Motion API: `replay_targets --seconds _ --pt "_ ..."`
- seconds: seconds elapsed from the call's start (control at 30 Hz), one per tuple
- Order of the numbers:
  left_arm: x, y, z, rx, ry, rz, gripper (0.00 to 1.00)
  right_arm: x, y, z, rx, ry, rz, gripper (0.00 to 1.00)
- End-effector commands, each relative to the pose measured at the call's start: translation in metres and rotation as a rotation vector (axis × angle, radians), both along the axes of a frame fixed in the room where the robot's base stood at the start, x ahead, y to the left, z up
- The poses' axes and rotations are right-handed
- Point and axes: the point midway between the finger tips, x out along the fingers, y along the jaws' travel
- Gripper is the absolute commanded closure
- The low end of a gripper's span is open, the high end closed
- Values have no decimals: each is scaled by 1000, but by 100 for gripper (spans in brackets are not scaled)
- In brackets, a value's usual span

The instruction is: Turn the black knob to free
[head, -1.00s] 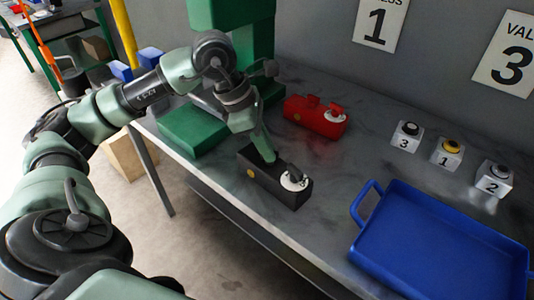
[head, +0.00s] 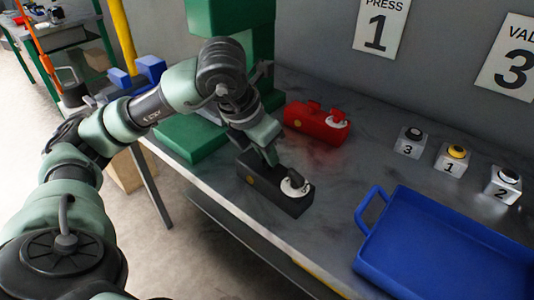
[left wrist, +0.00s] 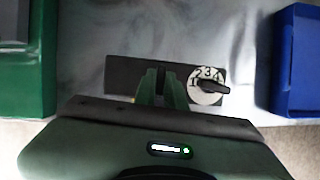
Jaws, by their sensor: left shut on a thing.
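A black box-shaped unit (head: 258,186) lies near the bench's front edge. On its right end a white dial carries a black knob (head: 294,181). In the left wrist view the dial shows the numbers 1 to 4, and the black knob (left wrist: 211,86) lies roughly sideways across it, reaching past the dial's right edge. My left gripper (head: 271,161) points down onto the black unit, just left of the dial. In the wrist view its fingers (left wrist: 161,88) are close together on a raised part of the unit, mostly hidden by them. My right gripper is out of view.
A red unit (head: 309,125) with a similar dial stands behind. A green machine (head: 192,138) stands at the left. Numbered button boxes 3 (head: 409,142), 1 (head: 452,160) and 2 (head: 503,186) stand at the right, behind a blue tray (head: 450,275).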

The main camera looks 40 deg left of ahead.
Motion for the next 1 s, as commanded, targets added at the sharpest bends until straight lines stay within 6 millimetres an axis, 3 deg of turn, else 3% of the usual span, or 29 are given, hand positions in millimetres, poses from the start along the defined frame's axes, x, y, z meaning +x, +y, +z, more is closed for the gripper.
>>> replay_targets --seconds 0.67,0.7,0.77,1.0 --pt "0 0 1 -1 -2 64 100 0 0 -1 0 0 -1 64" --pt "0 0 1 -1 -2 64 84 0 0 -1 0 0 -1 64" --pt "0 0 1 0 -2 63 67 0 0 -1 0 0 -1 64" --pt "0 0 0 0 -1 63 67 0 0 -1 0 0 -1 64"
